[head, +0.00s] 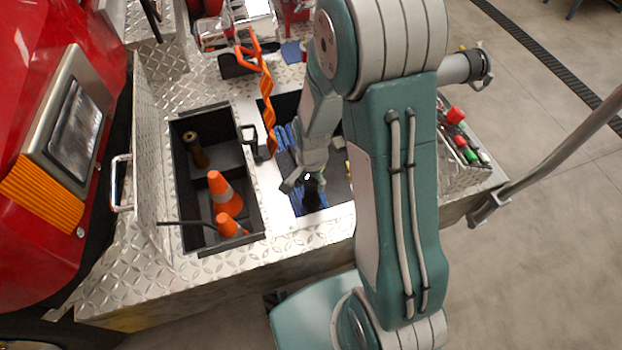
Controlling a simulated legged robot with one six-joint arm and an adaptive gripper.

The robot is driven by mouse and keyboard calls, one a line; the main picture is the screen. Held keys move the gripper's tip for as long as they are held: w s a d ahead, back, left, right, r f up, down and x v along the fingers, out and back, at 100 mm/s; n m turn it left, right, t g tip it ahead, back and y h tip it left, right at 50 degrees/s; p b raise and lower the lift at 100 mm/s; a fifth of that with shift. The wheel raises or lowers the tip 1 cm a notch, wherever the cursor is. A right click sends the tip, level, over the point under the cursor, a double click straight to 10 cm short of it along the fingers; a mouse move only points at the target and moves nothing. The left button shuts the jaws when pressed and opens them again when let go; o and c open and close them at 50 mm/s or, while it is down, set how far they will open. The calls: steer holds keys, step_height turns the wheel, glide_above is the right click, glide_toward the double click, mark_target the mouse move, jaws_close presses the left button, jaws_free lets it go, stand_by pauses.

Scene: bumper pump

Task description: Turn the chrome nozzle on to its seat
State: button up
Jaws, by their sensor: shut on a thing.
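My gripper (304,180) points down over the open well in the diamond-plate deck. It is shut on a small dark, glossy piece with a bright glint, which looks like the chrome nozzle (313,192). The piece is small and partly covered by the fingers. It stands about upright above blue folded hose (306,208) in the well. Its seat cannot be made out, and I cannot tell whether the nozzle touches it.
Left of the well, an open black bin (188,216) holds orange cones (224,194) and a brass-coloured nozzle (195,150). An orange strap (268,100) hangs by the well. A grey pipe (462,68) and red and green fittings (456,115) are at right, with a slanted rail (560,155).

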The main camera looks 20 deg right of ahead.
steer(key=shift+m, duration=0.5)
steer(key=m, duration=0.4)
steer(key=shift+r+m, duration=0.1)
steer(key=shift+m, duration=0.3)
steer(key=shift+m, duration=0.4)
steer(key=m, duration=0.6)
steer(key=shift+m, duration=0.3)
steer(key=o, duration=1.3)
